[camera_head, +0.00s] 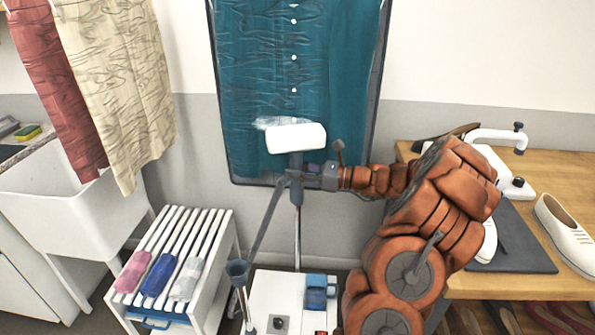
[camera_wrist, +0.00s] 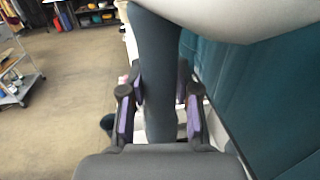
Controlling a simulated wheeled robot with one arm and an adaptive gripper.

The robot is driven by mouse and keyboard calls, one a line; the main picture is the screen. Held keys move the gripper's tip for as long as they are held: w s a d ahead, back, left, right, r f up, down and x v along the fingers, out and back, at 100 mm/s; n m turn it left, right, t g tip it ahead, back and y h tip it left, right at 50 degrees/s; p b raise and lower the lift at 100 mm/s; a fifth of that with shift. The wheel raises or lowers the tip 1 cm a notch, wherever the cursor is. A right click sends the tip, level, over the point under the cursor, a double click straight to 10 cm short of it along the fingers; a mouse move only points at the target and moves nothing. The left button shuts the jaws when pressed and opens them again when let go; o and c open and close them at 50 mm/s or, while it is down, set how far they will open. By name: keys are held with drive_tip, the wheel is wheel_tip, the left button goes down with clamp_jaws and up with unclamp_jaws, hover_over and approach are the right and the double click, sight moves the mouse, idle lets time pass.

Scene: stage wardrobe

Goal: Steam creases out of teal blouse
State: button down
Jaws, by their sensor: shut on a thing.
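The teal blouse (camera_head: 345,85) hangs on a grey-framed board against the wall in the head view. Creases run across its left half; the right half, past the white buttons, looks smooth. The blouse also fills the right side of the wrist view (camera_wrist: 285,95). My gripper (camera_head: 312,170) is shut on the dark handle of the steamer (camera_wrist: 158,65). The steamer's white head (camera_head: 296,138) is upright in front of the lower middle of the blouse, with a faint white wisp at its upper left. I cannot tell whether it touches the cloth.
The white steamer base (camera_head: 265,290) with its pole stands below. A white slatted rack (camera_head: 216,222) with folded cloths is at left, by a white sink (camera_head: 40,205). Red and cream garments (camera_head: 125,80) hang upper left. A wooden bench (camera_head: 560,175) with shoes is at right.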

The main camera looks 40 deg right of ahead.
sight(296, 130)
drive_tip(key=shift+r+p, duration=0.6)
drive_tip(key=shift+r, duration=0.35)
drive_tip(key=shift+r, duration=0.1)
drive_tip(key=shift+r+p, duration=1.9)
drive_tip(key=shift+r, duration=0.4)
drive_tip(key=shift+r, duration=0.15)
drive_tip(key=shift+r+p, duration=1.85)
drive_tip(key=shift+r, duration=0.4)
drive_tip(key=shift+r+p, duration=1.85)
drive_tip(key=shift+r, duration=0.55)
drive_tip(key=shift+r, duration=0.15)
drive_tip(key=shift+r+p, duration=1.8)
drive_tip(key=shift+r, duration=0.45)
